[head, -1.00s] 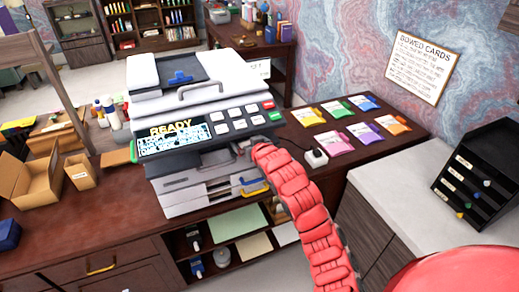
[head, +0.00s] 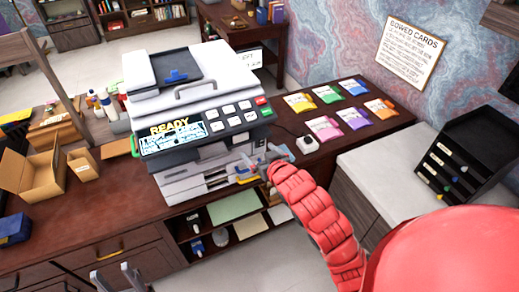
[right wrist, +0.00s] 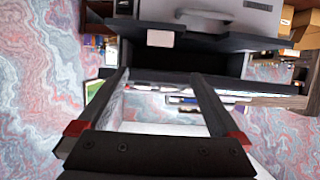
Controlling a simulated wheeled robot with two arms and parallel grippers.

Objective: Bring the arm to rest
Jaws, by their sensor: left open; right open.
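My right arm (head: 310,215), red and segmented, reaches in from the right toward the front of the printer (head: 190,85). My right gripper (head: 258,160) is by the printer's lower right front, partly hidden by the wrist. In the right wrist view the right gripper (right wrist: 160,78) has its dark fingers apart with nothing between them. My left gripper (head: 113,275) shows only its two grey fingers at the bottom edge, apart and empty, in front of the desk drawers. The printer's screen reads "READY".
An open cardboard box (head: 32,175) stands at left. A black rack (head: 470,155) stands on the light cabinet (head: 385,180) at right.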

